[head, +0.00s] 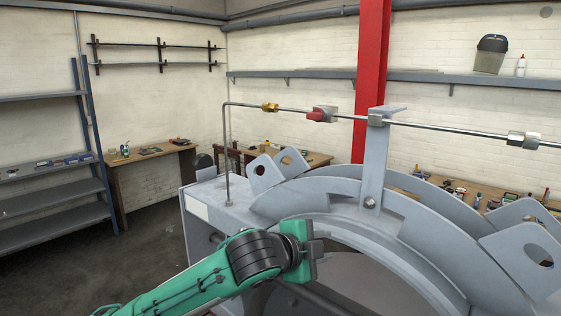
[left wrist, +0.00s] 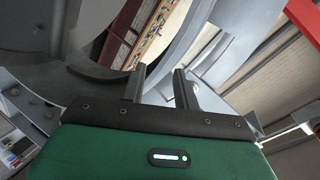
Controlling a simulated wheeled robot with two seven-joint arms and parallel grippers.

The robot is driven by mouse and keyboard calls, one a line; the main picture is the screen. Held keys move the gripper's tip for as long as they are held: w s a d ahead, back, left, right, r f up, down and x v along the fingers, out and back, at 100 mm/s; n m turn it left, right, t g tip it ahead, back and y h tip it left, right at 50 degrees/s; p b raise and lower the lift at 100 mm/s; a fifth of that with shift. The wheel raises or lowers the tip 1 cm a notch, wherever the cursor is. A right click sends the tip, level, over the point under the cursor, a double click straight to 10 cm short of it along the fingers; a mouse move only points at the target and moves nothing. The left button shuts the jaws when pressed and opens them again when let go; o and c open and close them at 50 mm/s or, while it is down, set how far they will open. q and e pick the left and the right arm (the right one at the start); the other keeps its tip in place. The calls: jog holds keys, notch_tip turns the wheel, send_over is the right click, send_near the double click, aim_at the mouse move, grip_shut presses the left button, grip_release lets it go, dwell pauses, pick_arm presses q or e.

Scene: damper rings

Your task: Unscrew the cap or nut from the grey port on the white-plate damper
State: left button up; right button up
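The damper is a large grey ring-shaped housing (head: 345,215). A white plate (head: 197,207) is on its left end block. A thin metal pipe runs above it with a brass fitting (head: 270,106), a red part (head: 315,117) on a grey block, and a grey metal fitting (head: 524,140) at the right. I cannot tell which part is the grey port or its cap. My left gripper (head: 318,250) is in front of the ring, below the pipe and apart from its fittings. In the left wrist view its two fingers (left wrist: 160,85) stand apart with nothing between them. My right gripper is not in view.
An upright bracket (head: 374,165) on the ring carries the pipe. Lugs with holes (head: 279,170) stick up from the ring. A red column (head: 371,70) stands behind. Workbenches (head: 158,155) and shelves (head: 50,142) line the walls. The air above the ring's left end is free around the pipe.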

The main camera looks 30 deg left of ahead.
pick_arm(q)
jog(key=a+r+m+t, duration=0.2)
jog(key=a+r, duration=0.2)
jog(key=r, duration=1)
jog(key=m+t, duration=0.2)
send_near(311, 116)
jog(key=shift+d+f+y, duration=0.1)
jog(key=shift+d+y, duration=0.1)
jog(key=shift+y, duration=0.1)
jog(key=shift+w+d, duration=0.25)
jog(key=shift+w, duration=1.25)
jog(key=shift+w+d, duration=0.2)
jog(key=shift+w, duration=1.3)
jog(key=shift+w+d, duration=0.25)
jog(key=shift+w, duration=1.2)
jog(key=shift+c, duration=0.4)
